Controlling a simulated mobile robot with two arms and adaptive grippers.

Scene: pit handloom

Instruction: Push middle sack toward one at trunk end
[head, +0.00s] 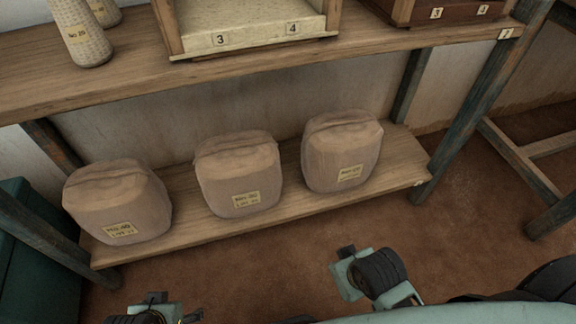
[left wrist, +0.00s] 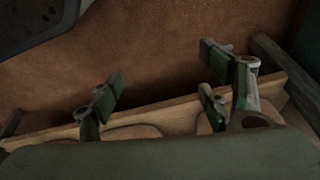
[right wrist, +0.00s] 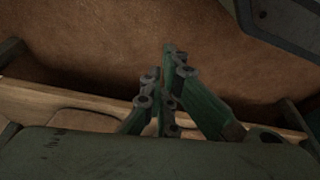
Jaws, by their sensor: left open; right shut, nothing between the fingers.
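Three tan cloth sacks with paper labels stand apart in a row on the low wooden shelf (head: 296,204). The middle sack (head: 238,172) has clear gaps on both sides. The left sack (head: 118,200) is nearest the green trunk (head: 35,262); the right sack (head: 342,150) is at the other end. My left gripper (head: 158,309) is low in front of the shelf's left part, partly cut off; its fingers are spread and empty in the left wrist view (left wrist: 165,75). My right gripper (head: 347,268) is in front of the shelf, right of the middle sack, touching no sack; it shows shut and empty in the right wrist view (right wrist: 170,52).
An upper wooden shelf (head: 110,88) overhangs the sacks, carrying woven cones (head: 80,35) and numbered boxes (head: 250,40). Blue-grey posts (head: 485,90) stand at the shelf ends. Brown floor (head: 260,270) is clear in front of the lower shelf.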

